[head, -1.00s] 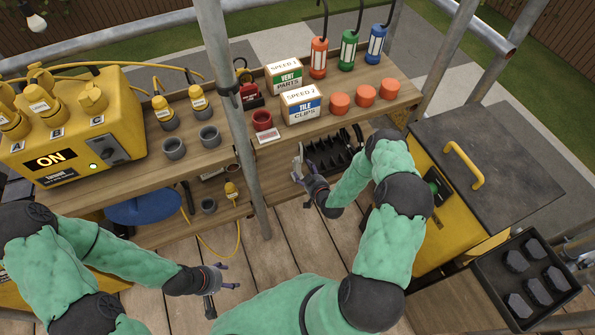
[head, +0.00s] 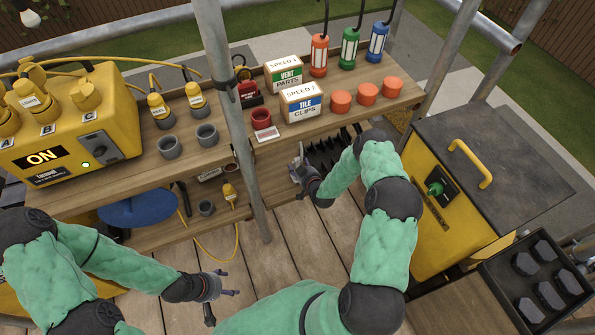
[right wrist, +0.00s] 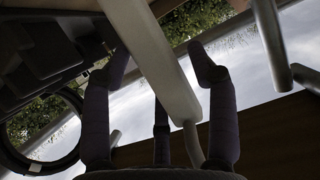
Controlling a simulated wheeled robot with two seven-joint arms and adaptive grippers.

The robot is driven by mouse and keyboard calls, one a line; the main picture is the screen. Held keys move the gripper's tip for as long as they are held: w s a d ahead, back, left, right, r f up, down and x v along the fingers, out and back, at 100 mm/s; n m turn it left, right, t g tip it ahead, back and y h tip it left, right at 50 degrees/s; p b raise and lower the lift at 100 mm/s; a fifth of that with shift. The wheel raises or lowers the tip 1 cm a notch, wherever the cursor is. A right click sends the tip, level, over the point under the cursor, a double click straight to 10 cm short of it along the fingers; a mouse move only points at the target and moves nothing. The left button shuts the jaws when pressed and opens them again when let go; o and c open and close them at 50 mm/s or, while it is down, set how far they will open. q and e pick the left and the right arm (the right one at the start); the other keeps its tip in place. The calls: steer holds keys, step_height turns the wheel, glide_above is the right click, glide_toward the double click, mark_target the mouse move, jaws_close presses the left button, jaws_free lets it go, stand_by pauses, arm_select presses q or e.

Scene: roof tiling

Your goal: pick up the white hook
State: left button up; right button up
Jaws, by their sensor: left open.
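The white hook (right wrist: 160,62) is a long pale bar with a curved end, running between the fingers of my right gripper (right wrist: 160,65) in the right wrist view. A gap shows between the bar and the fingers on each side, so the gripper looks open around it; I cannot tell its depth. In the head view my right gripper (head: 299,172) is at the shelf below the bench top, beside a black rack (head: 328,152); a small pale piece shows at its fingers. My left gripper (head: 224,298) is open and empty over the plank floor.
A scaffold pole (head: 232,120) stands just left of my right gripper. The bench top (head: 215,150) carries boxes, cups and lamps. A yellow cabinet (head: 430,225) stands to the right, with a black tray (head: 490,280) of dark blocks in front. The plank floor (head: 290,245) between is clear.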

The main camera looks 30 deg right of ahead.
steer(key=c, duration=0.9)
steer(key=shift+o, duration=0.2)
steer(key=shift+r, duration=0.1)
step_height(320, 180, up, 4)
steer(key=p, duration=0.2)
steer(key=shift+p, duration=0.35)
steer(key=s+a+p, duration=0.1)
steer(key=s+p, duration=0.3)
steer(key=s, duration=1.4)
steer(key=shift+f, duration=0.35)
